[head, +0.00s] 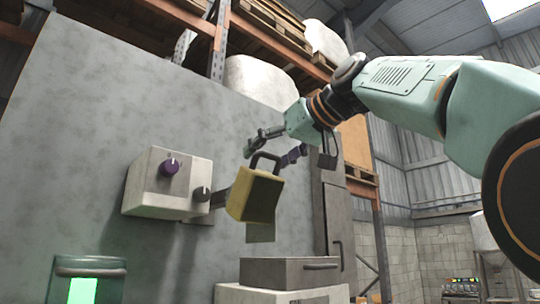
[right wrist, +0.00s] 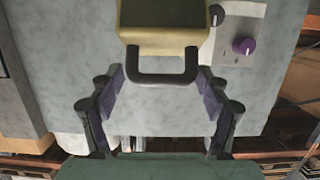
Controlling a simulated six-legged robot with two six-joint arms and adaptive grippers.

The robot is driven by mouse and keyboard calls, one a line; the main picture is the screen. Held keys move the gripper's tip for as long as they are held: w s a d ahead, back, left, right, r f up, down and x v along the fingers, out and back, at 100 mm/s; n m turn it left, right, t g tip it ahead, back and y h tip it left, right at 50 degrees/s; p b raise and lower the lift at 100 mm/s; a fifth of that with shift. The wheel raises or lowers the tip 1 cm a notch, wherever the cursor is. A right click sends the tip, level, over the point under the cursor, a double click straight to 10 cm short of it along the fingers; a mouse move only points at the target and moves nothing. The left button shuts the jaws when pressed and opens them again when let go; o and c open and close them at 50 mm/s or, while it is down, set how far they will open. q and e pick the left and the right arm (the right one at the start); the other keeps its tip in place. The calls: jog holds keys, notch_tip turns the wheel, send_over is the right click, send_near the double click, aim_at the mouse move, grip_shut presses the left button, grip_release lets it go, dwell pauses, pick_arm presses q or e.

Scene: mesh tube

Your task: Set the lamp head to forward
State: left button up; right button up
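The lamp head (head: 254,196) is a yellow box with a dark loop handle (head: 265,160) on top. It hangs tilted on a dark arm from a pale control box (head: 165,182) on the grey panel. My right gripper (head: 273,147) is just above the handle, open and empty. In the right wrist view, the lamp head (right wrist: 165,35) is at the top. Its handle (right wrist: 162,79) reaches down between the open, purple-padded fingers of my right gripper (right wrist: 161,84), with space on both sides. I see no contact. My left gripper is not in view.
The control box carries a purple knob (head: 169,167) and a black knob (head: 201,193). A grey box (head: 291,271) stands below the lamp head. A green-lit unit (head: 84,287) is at lower left. Racks with pallets stand behind the panel.

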jog(key=shift+w+f, duration=0.1)
jog(key=v, duration=0.7)
jog(key=shift+s+d, duration=0.2)
jog(key=shift+s, duration=0.1)
jog(key=shift+w+a, duration=0.1)
jog(key=shift+w, duration=0.1)
jog(key=shift+a, duration=0.1)
jog(key=x, duration=0.7)
jog(key=shift+w+a+f, duration=0.15)
jog(key=shift+w, duration=0.15)
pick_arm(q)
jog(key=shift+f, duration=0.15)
pick_arm(e)
jog(key=shift+s, duration=0.1)
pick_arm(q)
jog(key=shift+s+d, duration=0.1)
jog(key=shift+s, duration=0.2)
pick_arm(e)
jog(key=shift+s, duration=0.4)
